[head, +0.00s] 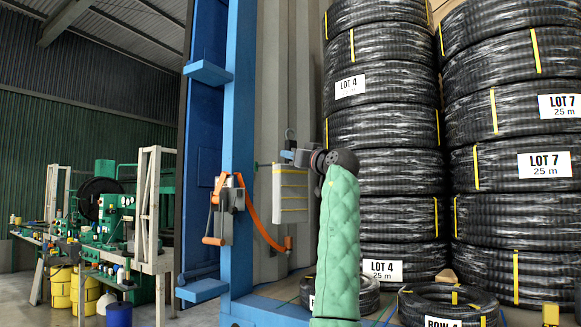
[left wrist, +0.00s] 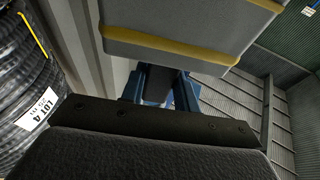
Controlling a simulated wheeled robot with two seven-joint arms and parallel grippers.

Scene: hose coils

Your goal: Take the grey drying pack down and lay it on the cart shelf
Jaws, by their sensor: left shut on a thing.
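The grey drying pack (head: 290,192) with yellow bands hangs upright beside the corrugated wall, below a dark hook (head: 290,136). My left gripper (head: 289,156) is at the top of the pack, between it and the hook, and is shut on the pack. The exact grip and whether the hook still bears the pack are too small to tell. In the left wrist view, the pack (left wrist: 185,50) fills the top, its yellow bands showing. I cannot make out a cart shelf. My right gripper is not in view.
Tall stacks of black hose coils (head: 385,125) stand right of my left arm. A blue post (head: 240,120) with an orange strap (head: 256,222) stands left of the pack. Smaller coils (head: 450,303) lie low in front. A green machine (head: 105,215) is far left.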

